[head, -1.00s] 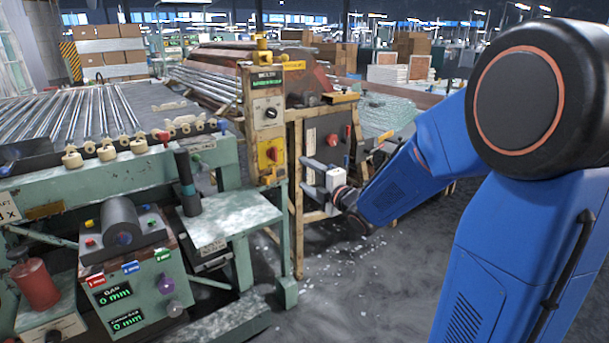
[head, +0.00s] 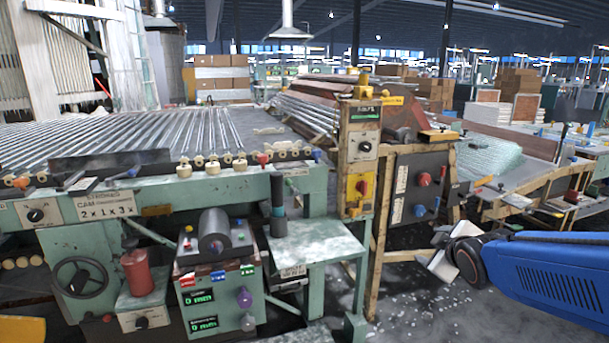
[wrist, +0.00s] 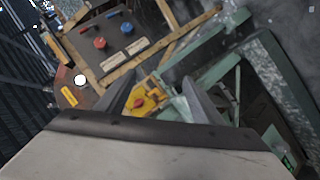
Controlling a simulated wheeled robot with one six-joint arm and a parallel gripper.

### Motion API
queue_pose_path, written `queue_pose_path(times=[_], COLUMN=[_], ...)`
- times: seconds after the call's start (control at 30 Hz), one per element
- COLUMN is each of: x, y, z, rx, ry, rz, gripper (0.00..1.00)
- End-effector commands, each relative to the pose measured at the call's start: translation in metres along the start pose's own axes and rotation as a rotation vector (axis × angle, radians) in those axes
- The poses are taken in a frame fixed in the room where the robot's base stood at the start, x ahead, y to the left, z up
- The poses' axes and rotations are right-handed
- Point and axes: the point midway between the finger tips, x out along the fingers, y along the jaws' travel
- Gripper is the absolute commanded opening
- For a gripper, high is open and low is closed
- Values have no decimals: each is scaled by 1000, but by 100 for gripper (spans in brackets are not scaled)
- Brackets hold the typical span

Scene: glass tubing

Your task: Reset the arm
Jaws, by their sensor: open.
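My gripper (head: 447,247) is at the right in the head view, at the end of my blue arm. It is in front of the dark control panel (head: 418,185) with a red knob and a blue knob, and I see nothing held in it. In the wrist view, the two grey fingers (wrist: 160,103) stand apart with the yellow switch box (wrist: 146,98) showing between them from behind. The same switch box shows on the post in the head view (head: 359,187).
A green machine with glass tubes (head: 160,137) fills the left. A small green table (head: 318,243) and a display box (head: 215,275) stand in front. Netted goods (head: 487,160) lie behind my gripper. The floor (head: 430,315) below it is bare with white bits.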

Motion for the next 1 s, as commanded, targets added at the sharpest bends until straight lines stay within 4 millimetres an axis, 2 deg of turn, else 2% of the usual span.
queue_pose_path(times=[0.03,0.3,0.5,0.6,0.77,1.0], x=[-15,-98,-161,-185,-204,-206], y=[-6,-64,-114,-132,-147,-149], z=[7,52,76,84,90,91], rx=[64,451,692,770,830,839], ry=[-35,-272,-442,-507,-561,-570], rz=[-21,-168,-269,-305,-335,-339], gripper=[61,61,61,61,61,61])
